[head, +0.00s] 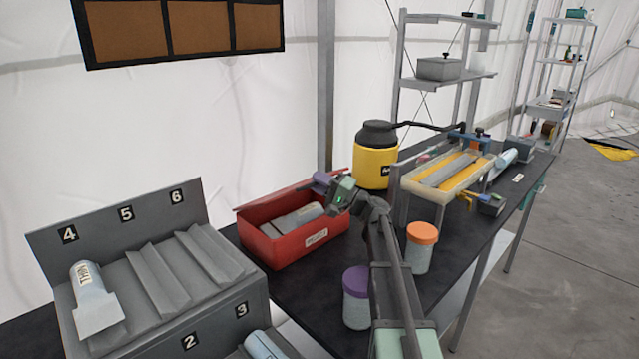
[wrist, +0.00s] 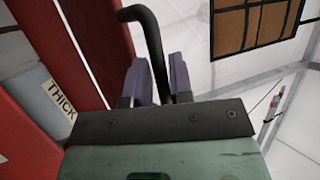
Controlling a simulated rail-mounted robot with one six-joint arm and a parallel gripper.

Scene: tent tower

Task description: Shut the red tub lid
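The red tub (head: 318,245) stands on the dark bench with its top open. A grey bottle lies inside; its THICK label (wrist: 58,102) shows in the wrist view. The red lid (head: 262,204) stands raised along the tub's back side, seen nearly edge-on. In the wrist view the lid (wrist: 95,45) is a dark red panel at upper left, with a curved black handle (wrist: 150,35). My gripper (wrist: 160,80) has its two purple fingers close on either side of this handle, with little gap visible. In the head view my gripper (head: 328,184) is at the lid's right end; the handle is hidden there.
A grey numbered rack (head: 140,225) stands at front left. A purple-capped jar (head: 356,295) and an orange-capped jar (head: 421,250) stand near my arm. A yellow canister (head: 376,160) is behind the tub, and a framed tray (head: 445,178) lies to the right.

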